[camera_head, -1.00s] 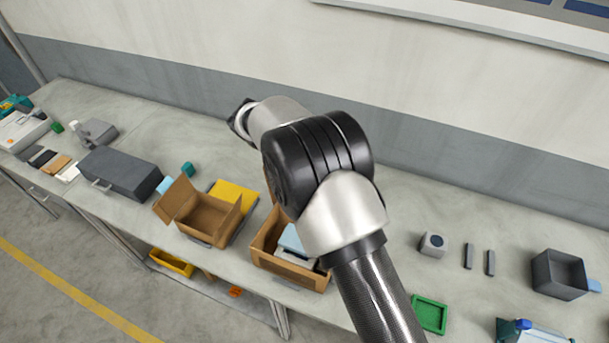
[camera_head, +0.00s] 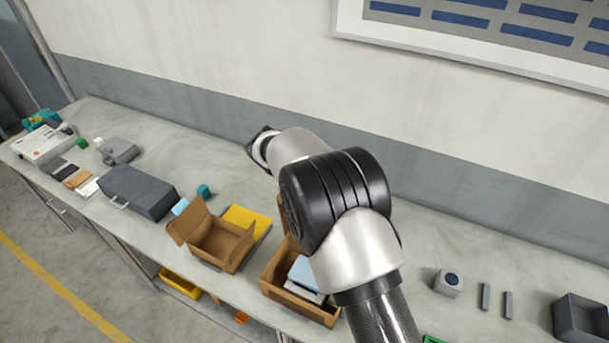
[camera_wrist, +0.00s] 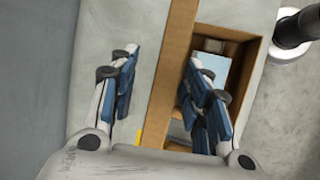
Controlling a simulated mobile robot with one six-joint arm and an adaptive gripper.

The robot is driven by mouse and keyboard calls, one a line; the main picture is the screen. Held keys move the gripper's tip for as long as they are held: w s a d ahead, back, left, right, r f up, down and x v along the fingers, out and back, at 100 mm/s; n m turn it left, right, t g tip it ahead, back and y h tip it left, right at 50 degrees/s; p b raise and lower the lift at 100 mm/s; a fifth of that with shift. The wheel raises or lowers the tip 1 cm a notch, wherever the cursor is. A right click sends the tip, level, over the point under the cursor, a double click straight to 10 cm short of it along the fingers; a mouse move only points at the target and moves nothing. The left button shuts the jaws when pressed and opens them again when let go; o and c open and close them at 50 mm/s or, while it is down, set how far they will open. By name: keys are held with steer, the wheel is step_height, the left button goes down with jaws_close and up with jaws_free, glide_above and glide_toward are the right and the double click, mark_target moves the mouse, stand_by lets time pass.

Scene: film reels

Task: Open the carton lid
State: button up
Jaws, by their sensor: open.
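The brown carton (camera_head: 275,287) stands near the front of the bench, its top open, with a light blue item (camera_head: 304,270) inside. A brown sliver, apparently its raised lid (camera_head: 281,214), shows beside my arm, which hides much of the carton's back. In the wrist view, a brown panel strip (camera_wrist: 172,75), seemingly the lid nearly edge-on, runs between the fingers of my gripper (camera_wrist: 163,92). The gripper is open. The left finger is over bare bench and the right finger overlaps the carton opening; whether either touches the panel I cannot tell.
A second open carton (camera_head: 229,247) with a raised flap stands to the left, by a yellow item (camera_head: 246,221). A dark grey box (camera_head: 140,192) lies farther left. A grey cube (camera_head: 447,282) and two bars are at right. The bench toward the wall is clear.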

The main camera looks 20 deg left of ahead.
steer(key=w+p+v, duration=0.1)
steer(key=p+v, duration=0.4)
steer(key=v, duration=0.4)
steer(key=w+r+p+v, duration=0.1)
steer(key=p+v, duration=0.3)
steer(key=v, duration=0.6)
steer(key=shift+w+p, duration=0.4)
steer(key=shift+w, duration=0.4)
stand_by(0.5)
steer(key=v, duration=0.7)
steer(key=shift+r, duration=0.2)
steer(key=shift+s, duration=0.1)
steer(key=shift+a, duration=0.1)
